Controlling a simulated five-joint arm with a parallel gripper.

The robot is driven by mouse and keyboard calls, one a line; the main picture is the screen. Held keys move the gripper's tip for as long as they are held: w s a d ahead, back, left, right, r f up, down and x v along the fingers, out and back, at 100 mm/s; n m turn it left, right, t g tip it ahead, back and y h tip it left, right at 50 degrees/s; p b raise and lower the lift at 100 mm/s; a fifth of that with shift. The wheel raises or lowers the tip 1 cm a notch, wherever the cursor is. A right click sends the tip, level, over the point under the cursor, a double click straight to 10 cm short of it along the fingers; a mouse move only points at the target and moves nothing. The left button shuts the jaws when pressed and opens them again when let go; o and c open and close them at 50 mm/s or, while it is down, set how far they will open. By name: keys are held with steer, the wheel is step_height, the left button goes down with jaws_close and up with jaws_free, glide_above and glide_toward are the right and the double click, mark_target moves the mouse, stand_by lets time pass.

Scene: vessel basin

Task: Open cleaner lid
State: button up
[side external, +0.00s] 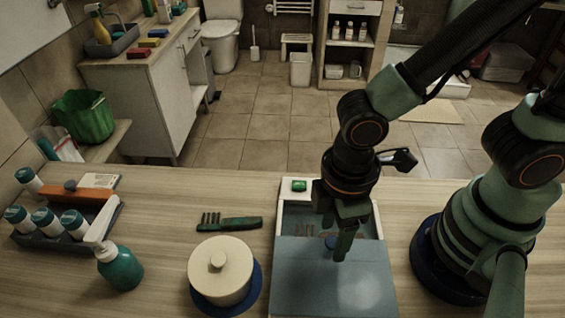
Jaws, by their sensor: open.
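The cleaner (378,222) is a pale box on the wooden counter, with a green button (299,185) at its back left. Its flat blue-grey lid (325,285) covers the front part, and the back part shows a recessed interior. My gripper (345,243) points down over the cleaner, with its fingers near the lid's back edge. The jaws are open and appear empty. A small dark blue shape, perhaps a knob, is partly hidden beside the fingers. I cannot tell whether the fingers touch the lid.
A teal pump bottle (120,267) and a dark tray (40,241) with several white bottles stand farther left. The counter behind the comb is clear.

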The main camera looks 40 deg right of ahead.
step_height(320, 180, up, 11)
stand_by(0.4)
steer(key=w+d+r+m+t, duration=0.2)
steer(key=w+d+m, duration=0.4)
steer(key=d, duration=0.3)
steer(key=w+d+r+m+t, duration=0.3)
steer(key=w+d+m, duration=0.3)
steer(key=d, duration=0.4)
steer(key=shift+t, duration=0.3)
